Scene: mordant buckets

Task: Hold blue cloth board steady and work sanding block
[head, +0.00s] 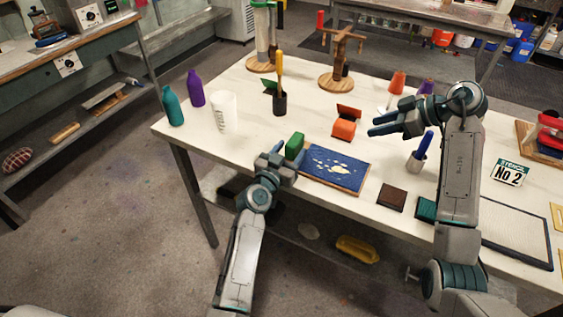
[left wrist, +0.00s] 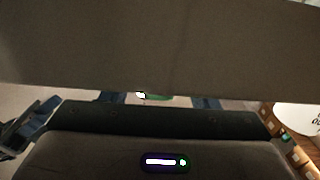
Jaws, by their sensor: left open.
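The blue cloth board (head: 345,178), blue with pale patches and a wooden edge, lies flat near the table's front edge. A green block (head: 294,146) stands at its left end. A dark brown block (head: 391,197) lies right of the board; I cannot tell which block is the sanding block. My left gripper (head: 275,156) is open beside the green block, left of the board. In the left wrist view, a bit of green (left wrist: 153,97) shows between its fingers, mostly hidden. My right gripper (head: 376,125) is open and empty above the table, beyond the board, fingers pointing left.
A white cup (head: 223,112), a purple bottle (head: 195,88) and a teal bottle (head: 173,106) stand at the left. A holder with a blue handle (head: 424,146) stands near my right arm. The table's front left is clear.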

